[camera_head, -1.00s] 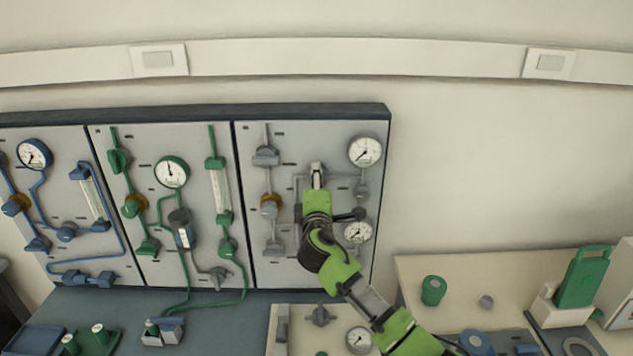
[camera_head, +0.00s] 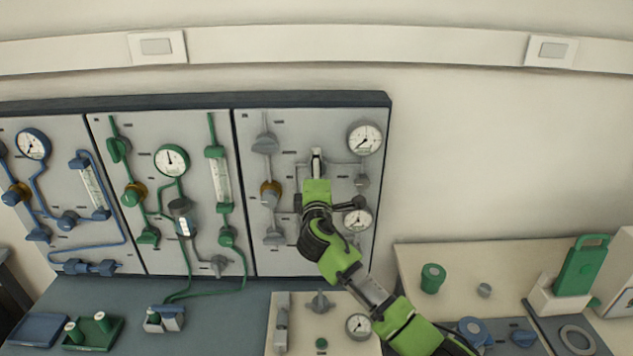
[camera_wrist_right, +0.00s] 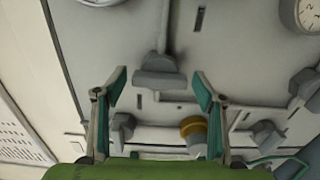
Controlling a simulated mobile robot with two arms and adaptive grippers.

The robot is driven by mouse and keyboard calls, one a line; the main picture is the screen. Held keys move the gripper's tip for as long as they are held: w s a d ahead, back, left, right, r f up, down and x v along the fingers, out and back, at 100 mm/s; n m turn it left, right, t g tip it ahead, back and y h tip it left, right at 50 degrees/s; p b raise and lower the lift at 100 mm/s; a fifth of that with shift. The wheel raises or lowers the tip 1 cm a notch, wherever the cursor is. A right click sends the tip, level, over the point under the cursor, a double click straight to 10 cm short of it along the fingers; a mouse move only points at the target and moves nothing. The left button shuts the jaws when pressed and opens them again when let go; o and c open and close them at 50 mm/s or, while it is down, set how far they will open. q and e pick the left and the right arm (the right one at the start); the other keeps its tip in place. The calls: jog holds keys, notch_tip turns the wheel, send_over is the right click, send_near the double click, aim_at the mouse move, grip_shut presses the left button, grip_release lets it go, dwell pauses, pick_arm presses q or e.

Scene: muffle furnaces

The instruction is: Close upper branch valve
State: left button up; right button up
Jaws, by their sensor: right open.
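The grey panel (camera_head: 300,264) on the wall carries the grey branch piping. My right gripper (camera_head: 317,160) is in front of its upper middle, hiding the fitting behind it. In the right wrist view, a grey valve handle (camera_wrist_right: 160,79), apparently the upper branch valve, sits at the end of a pipe. It lies between the two teal fingertips of my right gripper (camera_wrist_right: 160,84). The fingers are spread, with a clear gap on each side of the handle. Depth to the handle is hard to judge. My left gripper is not in view.
A brass-collared regulator (camera_head: 270,190) and grey valves (camera_head: 265,142) line the panel's left side. An upper gauge (camera_head: 365,138) and a lower gauge (camera_head: 357,219) sit right of my gripper.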

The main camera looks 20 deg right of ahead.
jog(key=v, duration=1.1)
jog(key=shift+s, duration=0.3)
jog(key=shift+a, duration=0.1)
